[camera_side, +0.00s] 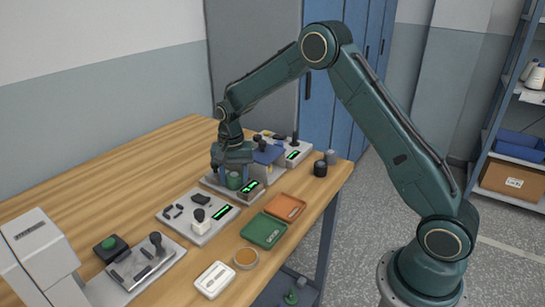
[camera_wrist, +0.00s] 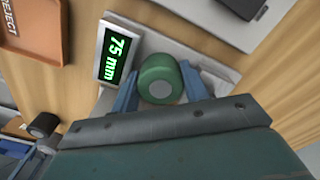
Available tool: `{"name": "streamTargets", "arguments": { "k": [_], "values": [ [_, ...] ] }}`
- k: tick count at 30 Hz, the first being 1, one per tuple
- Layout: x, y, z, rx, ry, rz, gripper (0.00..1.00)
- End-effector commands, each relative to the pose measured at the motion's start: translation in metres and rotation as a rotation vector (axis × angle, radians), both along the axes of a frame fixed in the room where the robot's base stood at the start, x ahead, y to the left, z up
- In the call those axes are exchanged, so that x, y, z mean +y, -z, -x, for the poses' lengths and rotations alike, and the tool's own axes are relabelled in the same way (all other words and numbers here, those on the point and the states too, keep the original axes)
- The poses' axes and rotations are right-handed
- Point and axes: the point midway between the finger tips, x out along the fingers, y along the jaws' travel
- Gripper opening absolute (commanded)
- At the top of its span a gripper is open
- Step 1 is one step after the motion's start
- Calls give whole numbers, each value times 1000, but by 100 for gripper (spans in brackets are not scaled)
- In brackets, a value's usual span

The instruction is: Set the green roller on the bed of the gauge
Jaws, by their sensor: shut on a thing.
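The green roller (camera_side: 234,181) is between the blue fingers of my gripper (camera_side: 232,182), which is shut on it. In the wrist view the roller (camera_wrist: 160,78) shows its pale round end, with one finger on each side of my gripper (camera_wrist: 158,88). The gauge (camera_side: 209,181) is a grey plate with a lit green display, directly below the roller. In the wrist view the display of the gauge (camera_wrist: 117,52) reads 75 mm. I cannot tell whether the roller touches the bed, because the fingers and the roller hide the spot.
An orange reject tray (camera_side: 285,207) and a green tray (camera_side: 263,231) lie in front of the gauge. Other instruments stand to the left (camera_side: 198,214) and behind (camera_side: 292,154).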

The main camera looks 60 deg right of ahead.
Motion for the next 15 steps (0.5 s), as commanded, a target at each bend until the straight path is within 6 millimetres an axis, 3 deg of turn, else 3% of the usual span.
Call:
{"name": "streamTargets", "arguments": {
  "k": [6, 7, 10, 15],
  "values": [
    [0, 0, 0, 0, 0, 0, 21],
    [0, 0, 0, -1, 0, -1, 51],
    [0, 0, 0, 0, 1, 0, 70],
    [-1, 0, 1, 4, 4, 1, 70]
  ]
}}
